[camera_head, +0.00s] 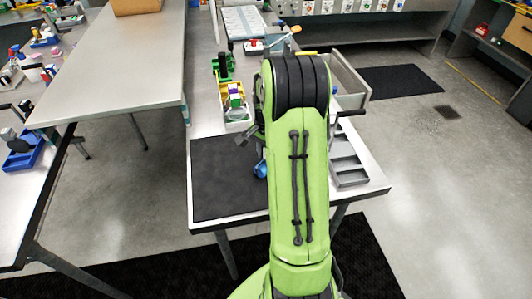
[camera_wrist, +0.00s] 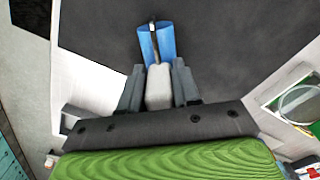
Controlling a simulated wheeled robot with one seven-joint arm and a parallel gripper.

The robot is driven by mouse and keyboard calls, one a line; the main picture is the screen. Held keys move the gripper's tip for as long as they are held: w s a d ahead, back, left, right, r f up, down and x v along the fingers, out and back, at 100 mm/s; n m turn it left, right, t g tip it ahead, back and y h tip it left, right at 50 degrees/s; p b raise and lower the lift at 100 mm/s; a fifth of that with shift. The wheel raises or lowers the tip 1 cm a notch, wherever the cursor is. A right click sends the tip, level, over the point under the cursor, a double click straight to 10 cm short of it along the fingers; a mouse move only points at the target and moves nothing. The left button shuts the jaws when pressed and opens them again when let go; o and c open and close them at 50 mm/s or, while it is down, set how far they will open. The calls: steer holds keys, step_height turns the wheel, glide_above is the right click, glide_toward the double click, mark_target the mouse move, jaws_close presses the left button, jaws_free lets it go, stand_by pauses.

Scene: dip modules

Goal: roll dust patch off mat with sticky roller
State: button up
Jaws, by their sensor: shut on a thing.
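The sticky roller shows in the wrist view with a blue cylinder (camera_wrist: 157,42) and a pale grey handle (camera_wrist: 158,86). My gripper (camera_wrist: 158,80) is shut on the handle, one finger on each side. The blue end points away from the gripper and lies over the dark mat; I cannot tell whether it touches. In the head view the mat (camera_head: 222,180) lies on the front left of the table, and the blue roller end (camera_head: 261,169) shows at its right edge, beside my arm. My arm hides part of the mat's right side. I cannot make out the dust patch.
A green-rimmed object (camera_wrist: 294,102) shows at the right in the wrist view.

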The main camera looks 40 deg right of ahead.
step_height(320, 180, up, 4)
steer(key=p, duration=0.2)
steer(key=shift+a+r+p, duration=0.1)
steer(key=shift+p, duration=0.3)
steer(key=shift+s+d+r+p, duration=0.1)
steer(key=shift+d+r+p, duration=0.1)
steer(key=shift+r+p, duration=1.3)
steer(key=shift+r, duration=0.5)
